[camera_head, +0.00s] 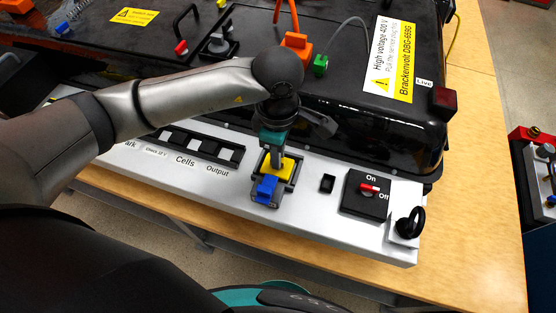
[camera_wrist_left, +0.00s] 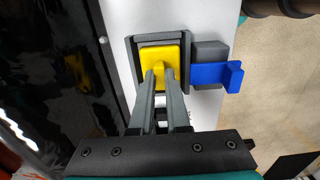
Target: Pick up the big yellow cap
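The big yellow cap (camera_head: 287,166) sits in a dark square frame on the light grey panel. In the left wrist view the yellow cap (camera_wrist_left: 149,52) shows as a square plate with a raised grip. My left gripper (camera_head: 276,164) points down onto it. In the left wrist view, the two fingers of my left gripper (camera_wrist_left: 160,75) stand close together, one on each side of the raised grip, and look shut on it. The fingers hide part of the cap. My right gripper is not in view.
The black battery pack (camera_head: 345,125) rises behind the panel.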

